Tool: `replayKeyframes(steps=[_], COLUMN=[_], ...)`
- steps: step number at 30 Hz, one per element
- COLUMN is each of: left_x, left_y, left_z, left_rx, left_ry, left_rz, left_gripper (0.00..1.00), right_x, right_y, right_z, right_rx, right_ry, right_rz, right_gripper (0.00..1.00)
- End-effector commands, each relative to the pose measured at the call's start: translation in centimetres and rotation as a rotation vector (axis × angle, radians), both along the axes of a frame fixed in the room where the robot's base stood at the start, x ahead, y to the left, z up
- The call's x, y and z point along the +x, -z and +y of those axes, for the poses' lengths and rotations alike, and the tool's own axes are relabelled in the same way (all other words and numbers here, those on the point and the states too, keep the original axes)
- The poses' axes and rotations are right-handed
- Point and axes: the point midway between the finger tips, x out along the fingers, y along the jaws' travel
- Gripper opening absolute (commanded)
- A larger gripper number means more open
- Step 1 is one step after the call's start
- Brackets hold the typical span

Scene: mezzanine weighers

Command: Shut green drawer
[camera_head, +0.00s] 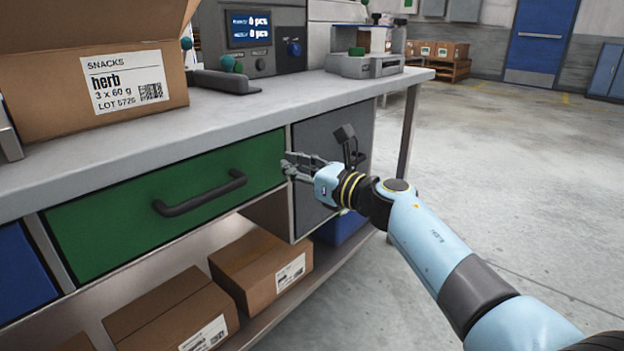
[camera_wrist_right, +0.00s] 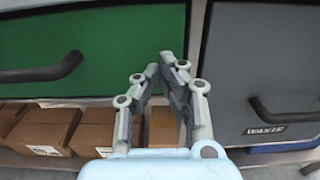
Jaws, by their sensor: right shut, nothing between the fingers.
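The green drawer (camera_head: 120,210) is set under the worktop, with a dark bar handle (camera_head: 200,193) across its front. Its front looks about level with the frame around it, and I see no clear gap. It also shows in the right wrist view (camera_wrist_right: 90,45), with its handle (camera_wrist_right: 45,70) at the left. My right gripper (camera_head: 288,164) is at the drawer's right end, near the post beside the grey front. Its fingers are closed together and empty in the right wrist view (camera_wrist_right: 165,62). Whether they touch the drawer I cannot tell. My left gripper is out of view.
A grey front (camera_wrist_right: 265,60) labelled WASTE is right of the green drawer. A blue front (camera_head: 20,268) is at the left. Cardboard boxes (camera_head: 262,262) stand on the lower shelf. A snack carton (camera_head: 60,95) and a weigher (camera_head: 255,35) stand on the worktop (camera_head: 290,100). The floor at right is clear.

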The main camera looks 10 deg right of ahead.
Motion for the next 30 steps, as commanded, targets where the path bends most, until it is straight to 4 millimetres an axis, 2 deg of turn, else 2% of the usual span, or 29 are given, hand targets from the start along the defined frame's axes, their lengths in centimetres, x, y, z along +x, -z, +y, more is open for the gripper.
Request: replayKeyframes(steps=[2,7,15,20,23,26,30], left_x=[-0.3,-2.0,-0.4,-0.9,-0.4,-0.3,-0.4], left_y=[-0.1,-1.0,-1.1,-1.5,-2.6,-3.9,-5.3], left_z=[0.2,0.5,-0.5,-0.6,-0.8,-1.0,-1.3], left_rx=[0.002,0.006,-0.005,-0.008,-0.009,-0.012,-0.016], left_ry=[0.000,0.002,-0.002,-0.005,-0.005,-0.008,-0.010], left_rz=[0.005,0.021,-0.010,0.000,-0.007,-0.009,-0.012], left_gripper=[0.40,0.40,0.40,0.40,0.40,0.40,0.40], right_x=[-0.5,-3.7,-7.5,-9.1,-11.6,-15.5,-22.4], right_y=[0.2,0.0,0.1,0.7,3.6,9.3,18.5], right_z=[-1.5,-3.6,-6.3,-6.7,-6.7,-7.6,-10.8], right_rx=[-0.004,-0.005,-0.003,-0.001,0.017,0.155,0.532], right_ry=[0.003,0.001,0.001,0.000,0.004,0.073,0.325], right_rz=[0.002,0.001,0.003,0.023,0.105,0.292,0.654], right_gripper=[0.00,0.00,0.00,0.00,0.00,0.00,0.00])
